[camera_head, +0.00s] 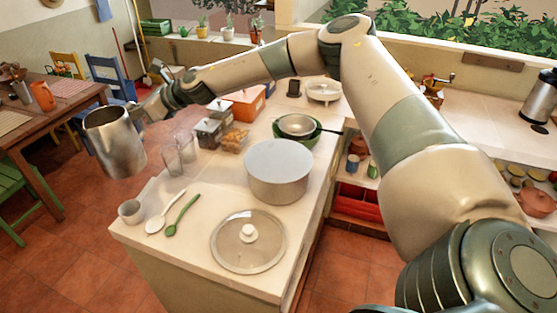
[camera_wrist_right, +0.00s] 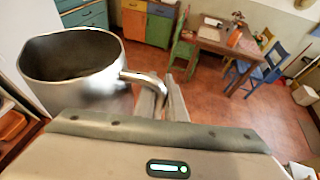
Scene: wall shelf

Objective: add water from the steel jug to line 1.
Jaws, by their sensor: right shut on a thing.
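The steel jug (camera_head: 116,142) hangs at the left in the head view, beyond the counter's left edge and over the floor. My right gripper (camera_head: 152,106) is shut on its handle. The jug looks close to upright. In the right wrist view the jug (camera_wrist_right: 75,72) is at the upper left, its handle between my fingers (camera_wrist_right: 167,98); its inside is dark and I cannot tell the water level. Clear glass vessels (camera_head: 180,152) stand on the counter to the right of the jug. No marked line is readable on them. My left gripper is not in view.
The counter (camera_head: 190,245) holds a large pot (camera_head: 278,172), a glass lid (camera_head: 248,240), a small cup (camera_head: 131,211), a white spoon (camera_head: 165,212) and a green spoon (camera_head: 182,213). Lidded canisters (camera_head: 208,132) stand behind the glass vessels. A wooden table (camera_head: 60,110) is at the far left.

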